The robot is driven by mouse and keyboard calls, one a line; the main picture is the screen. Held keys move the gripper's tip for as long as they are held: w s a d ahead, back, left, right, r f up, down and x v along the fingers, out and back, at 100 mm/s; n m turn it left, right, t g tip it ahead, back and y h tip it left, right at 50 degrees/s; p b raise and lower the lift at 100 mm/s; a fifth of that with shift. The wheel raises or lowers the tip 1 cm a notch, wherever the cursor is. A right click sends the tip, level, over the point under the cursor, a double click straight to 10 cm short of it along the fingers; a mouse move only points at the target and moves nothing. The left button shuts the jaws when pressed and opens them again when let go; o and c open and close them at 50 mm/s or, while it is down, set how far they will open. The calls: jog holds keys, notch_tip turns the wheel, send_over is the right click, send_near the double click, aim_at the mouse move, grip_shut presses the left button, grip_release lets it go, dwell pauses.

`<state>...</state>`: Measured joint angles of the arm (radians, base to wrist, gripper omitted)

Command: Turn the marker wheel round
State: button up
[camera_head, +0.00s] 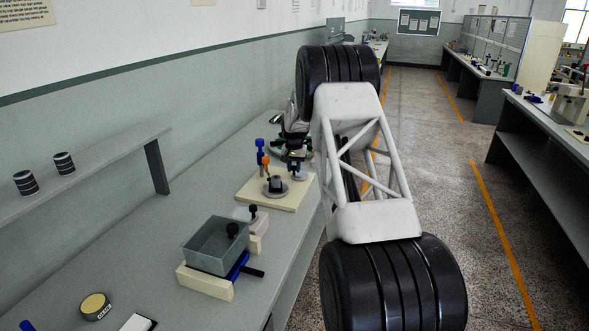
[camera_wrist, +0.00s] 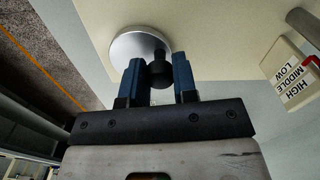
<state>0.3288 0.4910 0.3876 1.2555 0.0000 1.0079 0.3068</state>
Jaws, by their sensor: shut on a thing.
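A silver wheel (camera_wrist: 128,48) with a black knob (camera_wrist: 160,72) lies on a cream board in the wrist view. My gripper (camera_wrist: 158,64) is shut on the knob, with one blue finger on each side of it. In the head view my gripper (camera_head: 297,163) is at the far right part of the cream board, above the wheel (camera_head: 300,176), and partly hides it. No mark on the wheel can be made out.
The cream board (camera_head: 262,202) also carries a grey disc with a dark knob (camera_head: 275,184) and an orange-topped post (camera_head: 265,162). A blue post (camera_head: 260,146) stands behind. A label reading HIGH, MIDDLE, LOW (camera_wrist: 296,85) is at right. A grey box (camera_head: 213,247) stands nearer.

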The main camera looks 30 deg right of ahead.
aim_at(305, 173)
jog(key=m, duration=0.3)
jog(key=shift+w+d+m, duration=0.25)
jog(key=shift+w+m, duration=0.1)
jog(key=shift+m, duration=0.05)
jog(key=m, duration=0.3)
jog(key=shift+w+d+m, duration=0.25)
jog(key=shift+m, duration=0.05)
jog(key=m, duration=0.3)
jog(key=shift+w+d+m, duration=0.15)
jog(key=shift+d+m, duration=0.25)
jog(key=m, duration=0.2)
jog(key=d+m, duration=0.1)
jog(key=m, duration=0.5)
jog(key=shift+d, duration=0.3)
jog(key=m, duration=0.3)
jog(key=shift+s+d+m, duration=0.3)
jog(key=shift+s, duration=0.05)
jog(key=m, duration=0.3)
jog(key=shift+s+d+m, duration=0.2)
jog(key=shift+s+m, duration=0.1)
jog(key=shift+s, duration=0.05)
jog(key=m, duration=0.4)
jog(key=shift+s+d, duration=0.15)
jog(key=shift+s, duration=0.25)
jog(key=shift+m, duration=0.3)
